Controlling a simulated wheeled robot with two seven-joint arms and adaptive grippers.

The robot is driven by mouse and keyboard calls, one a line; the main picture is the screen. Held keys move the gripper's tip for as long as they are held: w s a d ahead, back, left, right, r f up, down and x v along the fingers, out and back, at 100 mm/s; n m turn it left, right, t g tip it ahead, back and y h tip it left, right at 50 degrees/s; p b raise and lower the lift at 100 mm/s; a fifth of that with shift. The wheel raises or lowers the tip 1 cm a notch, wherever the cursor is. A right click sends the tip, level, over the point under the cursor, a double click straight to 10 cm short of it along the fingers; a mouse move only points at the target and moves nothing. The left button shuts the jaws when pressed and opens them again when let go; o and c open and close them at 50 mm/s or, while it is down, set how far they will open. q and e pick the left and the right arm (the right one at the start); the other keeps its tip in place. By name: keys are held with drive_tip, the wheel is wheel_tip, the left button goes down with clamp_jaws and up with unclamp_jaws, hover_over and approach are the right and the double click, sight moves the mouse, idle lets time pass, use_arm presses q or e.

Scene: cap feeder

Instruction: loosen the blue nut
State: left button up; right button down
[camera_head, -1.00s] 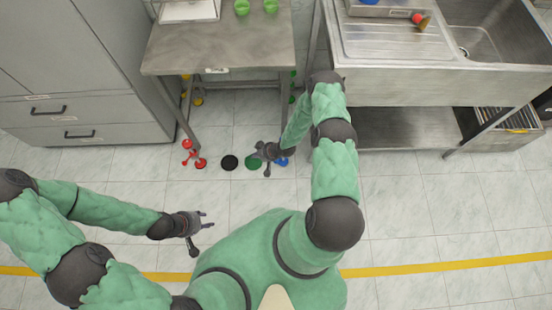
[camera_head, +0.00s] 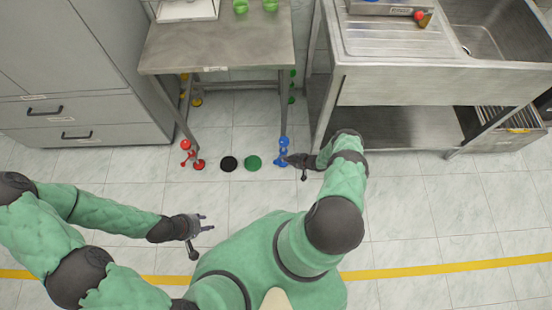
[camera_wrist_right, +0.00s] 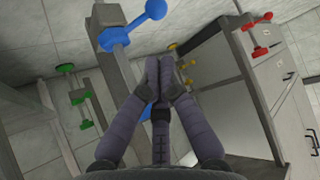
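A blue nut (camera_head: 283,152) with ball-ended arms is at the lower front right of the steel table, by its leg. In the right wrist view a blue hub and ball-ended arm (camera_wrist_right: 118,37) stand out from a metal post. Another blue part (camera_wrist_right: 145,113) shows lower, partly hidden behind my fingers. My right gripper (camera_head: 287,159) is just right of the blue nut in the head view. Its fingers (camera_wrist_right: 161,62) point forward, with the thumb apart, and hold nothing visible; contact with the blue part cannot be told. My left gripper (camera_head: 207,222) is open and empty over the floor.
A red nut (camera_head: 189,155) is at the table's left leg. A black disc (camera_head: 229,163) and a green disc (camera_head: 253,163) lie on the floor between. Yellow (camera_head: 195,101) and green (camera_head: 291,86) parts are at the rear legs. The sink bench (camera_head: 420,85) stands to the right.

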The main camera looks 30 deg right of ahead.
sight(277, 161)
drive_tip(key=b+x, duration=0.4)
drive_tip(key=x, duration=0.4)
drive_tip(key=shift+w+a+f, duration=0.15)
drive_tip(key=shift+f, duration=0.2)
drive_tip(key=shift+w+a+f+b, duration=0.2)
drive_tip(key=shift+w+f+b, duration=0.2)
drive_tip(key=shift+w+b, duration=0.1)
drive_tip(key=shift+s+r, duration=0.1)
